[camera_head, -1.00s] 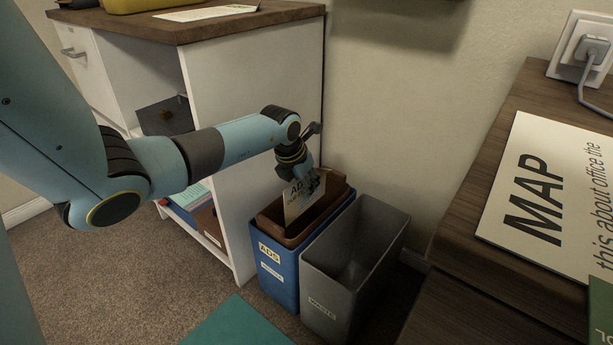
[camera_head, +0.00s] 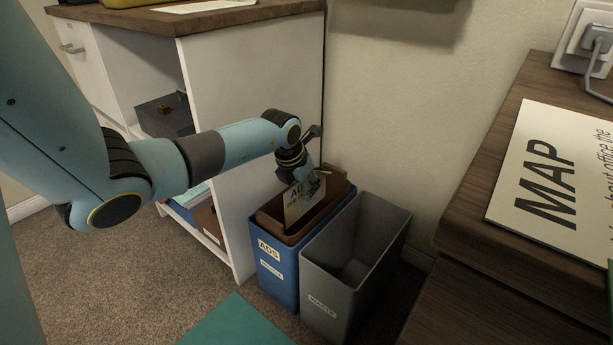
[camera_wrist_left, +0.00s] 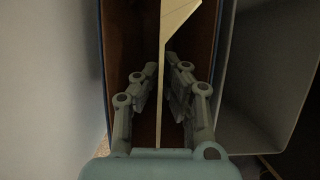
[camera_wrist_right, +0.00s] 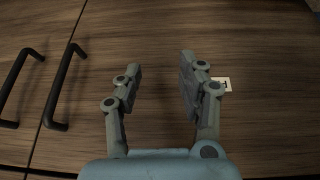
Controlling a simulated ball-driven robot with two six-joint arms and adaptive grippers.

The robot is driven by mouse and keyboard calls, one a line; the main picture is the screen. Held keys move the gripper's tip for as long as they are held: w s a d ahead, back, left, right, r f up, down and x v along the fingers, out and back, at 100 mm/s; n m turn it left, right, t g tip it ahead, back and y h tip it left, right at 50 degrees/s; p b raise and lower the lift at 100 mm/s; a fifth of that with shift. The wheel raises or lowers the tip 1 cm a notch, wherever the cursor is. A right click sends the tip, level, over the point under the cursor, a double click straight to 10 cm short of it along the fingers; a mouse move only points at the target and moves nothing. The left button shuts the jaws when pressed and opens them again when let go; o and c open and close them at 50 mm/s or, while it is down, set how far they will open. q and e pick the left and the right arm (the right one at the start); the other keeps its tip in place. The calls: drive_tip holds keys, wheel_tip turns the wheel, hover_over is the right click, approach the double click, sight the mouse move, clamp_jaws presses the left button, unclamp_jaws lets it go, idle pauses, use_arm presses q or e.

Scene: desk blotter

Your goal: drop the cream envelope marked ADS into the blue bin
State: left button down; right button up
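The cream envelope (camera_head: 297,205) marked with "AD…" letters hangs from my left gripper (camera_head: 300,178), its lower part at the mouth of the brown liner in the blue bin (camera_head: 275,275). The bin carries a label "ADS". In the left wrist view the envelope (camera_wrist_left: 174,14) shows nearly edge-on between the fingers of my left gripper (camera_wrist_left: 162,75), which are close in on it. The brown inner walls (camera_wrist_left: 127,40) lie on both sides. My right gripper (camera_wrist_right: 160,72) is open and empty in front of a wood-grain surface; it is outside the head view.
A grey bin (camera_head: 335,290) labelled "WASTE" stands right against the blue bin. A white cabinet (camera_head: 245,90) with a wooden top is close on the left. A dark wooden desk (camera_head: 475,190) with a "MAP" sign (camera_head: 545,185) is at right. Black handles (camera_wrist_right: 65,90) show beside my right gripper.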

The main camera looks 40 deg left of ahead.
use_arm(q)
drive_tip(key=c, duration=1.4)
unclamp_jaws()
drive_tip(key=v, duration=1.1)
drive_tip(key=shift+w, duration=0.1)
drive_tip(key=shift+s+r, duration=0.2)
drive_tip(key=shift+r, duration=0.3)
